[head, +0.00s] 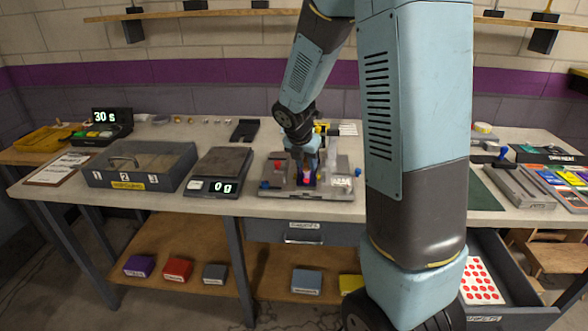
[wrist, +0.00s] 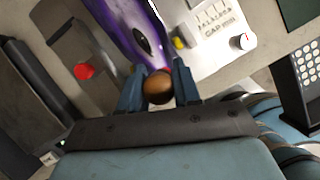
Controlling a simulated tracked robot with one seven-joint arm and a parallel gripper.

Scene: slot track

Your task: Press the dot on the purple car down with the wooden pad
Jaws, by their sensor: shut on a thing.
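The purple car (wrist: 140,35) shows in the wrist view just beyond my fingertips, with a dark oval on its top. It is a small purple patch in the head view (head: 306,179), in the grey fixture under my gripper (head: 305,165). In the wrist view my gripper (wrist: 158,92) is shut on the round, brown wooden pad (wrist: 158,88). A sliver of pinkish red, perhaps the dot (wrist: 166,69), shows at the pad's edge on the car. The pad hides the rest, so I cannot tell whether they touch.
The fixture (head: 330,192) carries a red knob (wrist: 84,71) and a yellow knob (wrist: 180,43). Left of it stand a scale (head: 222,165) reading 0 g and a grey lidded box (head: 140,165). An open drawer (head: 512,310) at lower right holds a sheet of red dots (head: 480,282).

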